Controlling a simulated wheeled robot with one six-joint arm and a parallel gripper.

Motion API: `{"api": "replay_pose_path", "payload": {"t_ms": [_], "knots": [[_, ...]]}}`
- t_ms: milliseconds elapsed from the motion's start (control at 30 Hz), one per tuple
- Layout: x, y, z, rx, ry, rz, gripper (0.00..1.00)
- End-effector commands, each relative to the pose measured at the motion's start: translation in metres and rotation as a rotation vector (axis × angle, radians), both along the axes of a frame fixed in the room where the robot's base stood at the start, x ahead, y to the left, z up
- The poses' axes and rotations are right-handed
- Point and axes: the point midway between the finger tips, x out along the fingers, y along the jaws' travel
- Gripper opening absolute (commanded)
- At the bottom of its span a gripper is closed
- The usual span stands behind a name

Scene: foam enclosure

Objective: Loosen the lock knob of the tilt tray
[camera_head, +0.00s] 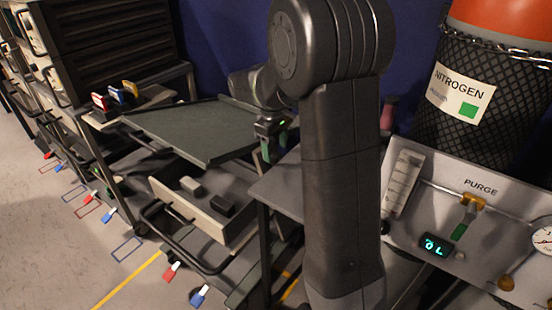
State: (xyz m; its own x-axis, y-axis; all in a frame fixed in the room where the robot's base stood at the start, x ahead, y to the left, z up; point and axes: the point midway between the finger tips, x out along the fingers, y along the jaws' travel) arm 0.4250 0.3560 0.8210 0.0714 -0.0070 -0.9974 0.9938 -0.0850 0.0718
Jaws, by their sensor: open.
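The tilt tray (190,132) is a dark grey-green flat panel left of centre, sloping down toward the front. My gripper (275,146) points down at the tray's right edge, with two green fingers apart and nothing visible between them. Whether the fingers touch the tray I cannot tell. I cannot make out the lock knob; it may be hidden behind my gripper or under the tray.
An open drawer (172,202) with small blocks juts out below the tray. A grey shelf (283,188) lies right of it. A purge panel (475,225) and a nitrogen cylinder (475,85) stand at right.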

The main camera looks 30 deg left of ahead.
Motion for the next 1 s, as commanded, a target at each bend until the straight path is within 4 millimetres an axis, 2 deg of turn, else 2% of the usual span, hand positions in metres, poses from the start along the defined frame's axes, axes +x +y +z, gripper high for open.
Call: {"api": "replay_pose_path", "payload": {"t_ms": [33,200,600,833,1000], "knots": [[0.001,-0.001,-0.01,-0.002,0.001,0.0,0.59],[0.002,-0.001,-0.029,-0.001,0.001,0.0,0.59],[0.003,0.0,-0.034,0.001,-0.001,0.0,0.59],[0.003,0.0,-0.034,0.001,-0.001,0.0,0.14],[0.002,0.0,-0.035,0.0,-0.006,0.0,0.15]]}}
